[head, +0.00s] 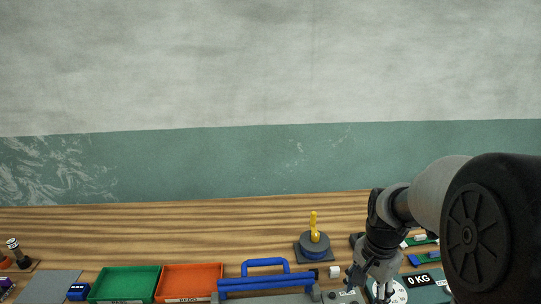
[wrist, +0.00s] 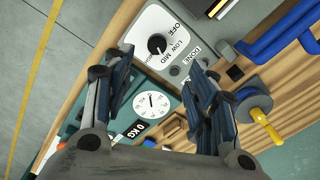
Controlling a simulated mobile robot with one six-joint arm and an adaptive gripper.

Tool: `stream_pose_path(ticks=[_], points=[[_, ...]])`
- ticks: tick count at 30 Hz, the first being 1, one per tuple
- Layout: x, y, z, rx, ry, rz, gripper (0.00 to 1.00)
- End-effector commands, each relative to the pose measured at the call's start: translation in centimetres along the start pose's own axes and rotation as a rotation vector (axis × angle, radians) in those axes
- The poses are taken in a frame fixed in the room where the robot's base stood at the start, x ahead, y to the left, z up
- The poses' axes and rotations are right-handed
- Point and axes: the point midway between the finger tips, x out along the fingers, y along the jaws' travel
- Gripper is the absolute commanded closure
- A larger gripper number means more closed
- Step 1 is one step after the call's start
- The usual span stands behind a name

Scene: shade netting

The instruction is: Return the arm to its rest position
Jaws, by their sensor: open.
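My arm comes in from the right in the head view, and my gripper (head: 368,286) points down over the right part of the wooden bench. In the wrist view my gripper (wrist: 157,72) shows two fingers spread apart with nothing between them. Past the fingers lies a light grey control panel (wrist: 180,22) with a black knob (wrist: 157,44) marked OFF, LOW and MID. A round white dial (wrist: 151,104) and a 0 KG display (wrist: 139,129) also show between the fingers. My gripper appears to be above these, not touching them.
A green tray (head: 90,296) and an orange tray (head: 161,294) stand at the front left. A blue-handled device (head: 265,263) is in the front middle. A dark round base with a yellow upright (head: 313,226) stands left of my gripper. The bench's back strip (head: 150,230) is clear.

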Motion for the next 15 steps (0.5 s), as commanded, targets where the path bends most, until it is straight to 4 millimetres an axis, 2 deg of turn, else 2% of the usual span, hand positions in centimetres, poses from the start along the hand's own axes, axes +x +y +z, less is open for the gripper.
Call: stream_pose_path(ticks=[1, 6, 10, 15], points=[[-2.0, 0.1, 1.2, -0.063, 0.022, -0.023, 0.48], [-7.5, 2.0, 6.2, -0.333, 0.092, -0.085, 0.48], [-10.4, 4.2, 10.1, -0.543, 0.153, -0.128, 0.48], [-12.3, 7.5, 14.5, -0.801, 0.238, -0.173, 0.48]])
